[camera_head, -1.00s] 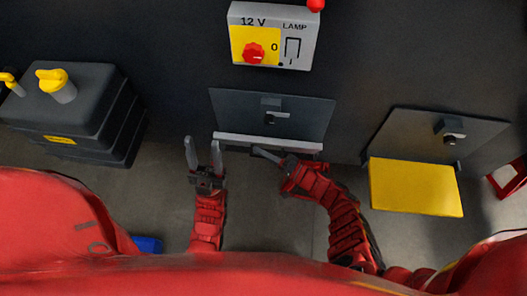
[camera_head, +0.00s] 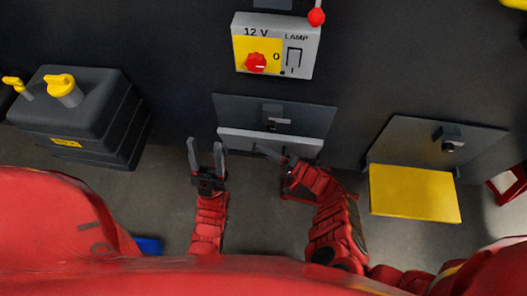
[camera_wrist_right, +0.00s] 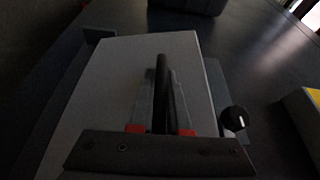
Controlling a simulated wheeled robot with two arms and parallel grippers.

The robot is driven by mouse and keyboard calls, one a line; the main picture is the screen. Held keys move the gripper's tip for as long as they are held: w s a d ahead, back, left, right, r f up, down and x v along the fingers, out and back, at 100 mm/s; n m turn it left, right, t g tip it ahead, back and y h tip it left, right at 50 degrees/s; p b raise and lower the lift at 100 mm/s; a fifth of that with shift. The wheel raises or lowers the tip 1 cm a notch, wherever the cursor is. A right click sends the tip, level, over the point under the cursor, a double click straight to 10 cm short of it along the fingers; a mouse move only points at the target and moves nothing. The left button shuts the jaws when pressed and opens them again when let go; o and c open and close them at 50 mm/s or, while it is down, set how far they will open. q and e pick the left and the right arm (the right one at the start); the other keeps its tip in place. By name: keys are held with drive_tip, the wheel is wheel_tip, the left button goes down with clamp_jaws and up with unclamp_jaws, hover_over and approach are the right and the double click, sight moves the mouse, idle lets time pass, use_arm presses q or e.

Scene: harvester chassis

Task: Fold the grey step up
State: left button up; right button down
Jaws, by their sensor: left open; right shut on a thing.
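The grey step (camera_head: 270,143) is a light grey plate at the foot of its dark mounting plate (camera_head: 312,119), in the middle of the head view. It also fills much of the right wrist view (camera_wrist_right: 100,85). A latch knob (camera_head: 274,122) sits on the mounting plate above the step. My left gripper (camera_head: 206,152) is open and empty, just left of the step.
A yellow step (camera_head: 414,192) juts out at the right below its own latch (camera_head: 449,139). A dark tank with a yellow cap (camera_head: 85,115) stands at the left. A 12 V switch box (camera_head: 275,46) is above. Floor between tank and left gripper is clear.

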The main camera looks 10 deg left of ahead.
drive_tip(key=shift+w+r+m, duration=0.35)
drive_tip(key=shift+w+m, duration=0.05)
drive_tip(key=shift+w, duration=0.1)
drive_tip(key=shift+w+r+m+h, duration=0.25)
drive_tip(key=shift+w+m+h, duration=0.15)
drive_tip(key=shift+w, duration=0.15)
drive_tip(key=shift+w+r, duration=0.25)
drive_tip(key=shift+w, duration=0.55)
drive_tip(key=c, duration=1.2)
unclamp_jaws()
drive_tip(key=shift+o, duration=0.2)
drive_tip(key=shift+f, duration=0.1)
drive_tip(key=v, duration=1.7)
drive_tip(key=shift+d, duration=0.2)
